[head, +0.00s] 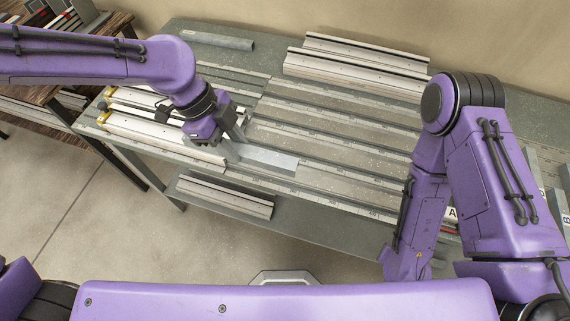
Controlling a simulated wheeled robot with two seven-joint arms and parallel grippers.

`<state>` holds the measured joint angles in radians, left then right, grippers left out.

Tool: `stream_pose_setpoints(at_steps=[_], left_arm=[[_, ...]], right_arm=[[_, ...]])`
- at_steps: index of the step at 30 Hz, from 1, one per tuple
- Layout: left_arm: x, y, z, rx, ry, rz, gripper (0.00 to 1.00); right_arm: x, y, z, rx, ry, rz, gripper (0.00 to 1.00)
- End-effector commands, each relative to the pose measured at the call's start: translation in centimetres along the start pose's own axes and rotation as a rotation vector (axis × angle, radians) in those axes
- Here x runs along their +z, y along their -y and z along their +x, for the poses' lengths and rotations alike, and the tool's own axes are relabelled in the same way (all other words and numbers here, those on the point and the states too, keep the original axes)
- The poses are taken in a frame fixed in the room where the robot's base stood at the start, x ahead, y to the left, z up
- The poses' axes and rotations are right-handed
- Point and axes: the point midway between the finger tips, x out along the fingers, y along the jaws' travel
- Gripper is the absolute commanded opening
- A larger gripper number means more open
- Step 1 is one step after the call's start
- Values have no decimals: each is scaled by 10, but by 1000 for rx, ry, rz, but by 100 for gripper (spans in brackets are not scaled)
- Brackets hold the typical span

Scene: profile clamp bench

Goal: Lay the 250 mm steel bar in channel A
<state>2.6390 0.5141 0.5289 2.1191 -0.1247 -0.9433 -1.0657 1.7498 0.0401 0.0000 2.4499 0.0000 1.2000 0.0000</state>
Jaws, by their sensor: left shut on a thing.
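A grey steel bar (270,160) is in my left gripper (235,149), which is shut on it near its left end. The bar points to the right over the front part of the bench, roughly along the channels. I cannot tell whether it touches the surface beneath. Several long parallel channels (335,155) run left to right across the bench. A label "A" (452,212) shows at the right, partly behind my right arm, near the front channel's end. My right arm stands folded over the bench's right side; its gripper is not in view.
Light metal profiles (350,75) lie at the back of the bench, with a grey bar (217,40) to their left. White clamp-like rails (150,135) sit at the left end. Another profile (225,196) lies below the front edge. Grey pieces stand at far right.

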Motion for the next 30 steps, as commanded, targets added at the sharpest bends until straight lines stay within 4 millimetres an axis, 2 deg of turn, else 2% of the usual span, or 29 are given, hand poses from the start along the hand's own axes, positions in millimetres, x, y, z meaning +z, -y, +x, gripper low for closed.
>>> stream_pose_setpoints(at_steps=[5, 9, 12, 17, 21, 30], left_arm=[[-35, 25, 39, 6, 3, 0, 0], [-44, 39, 77, 4, 2, -2, 0], [-48, 45, 95, 1, 1, -2, 0], [-51, 50, 115, 2, 1, -4, 0], [-42, 50, 134, 0, 0, -4, 0], [-39, 51, 140, -3, 0, -3, 0]], right_arm=[[-5, -1, -12, 0, 0, 0, 43], [-6, -1, -15, 0, 0, 0, 43], [-7, -2, -17, 0, 0, 0, 43], [-9, -2, -22, 0, 0, 0, 43], [-13, -3, -31, 0, 0, 0, 43], [-12, -2, -29, 0, 0, 0, 43]])
